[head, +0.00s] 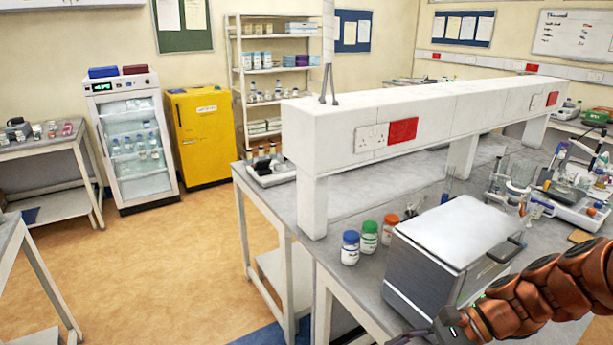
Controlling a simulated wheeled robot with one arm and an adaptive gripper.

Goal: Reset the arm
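My arm, orange-brown and segmented, reaches in from the right edge of the head view. My gripper (408,339) is at the bottom edge, in front of the metal box's lower front; it is dark and partly cut off by the frame. I cannot make out whether its fingers are apart or together, and no held object shows. The grey metal box (455,240) with a dark handle stands on the near bench (335,275). The arm covers part of the box's lower right side.
Bottles with blue (350,248), green (369,238) and orange (390,230) caps stand left of the box. A white raised shelf (440,108) runs along the bench. Glassware and instruments crowd the right. A glass-door fridge (133,143) and yellow cabinet (198,135) stand behind open floor.

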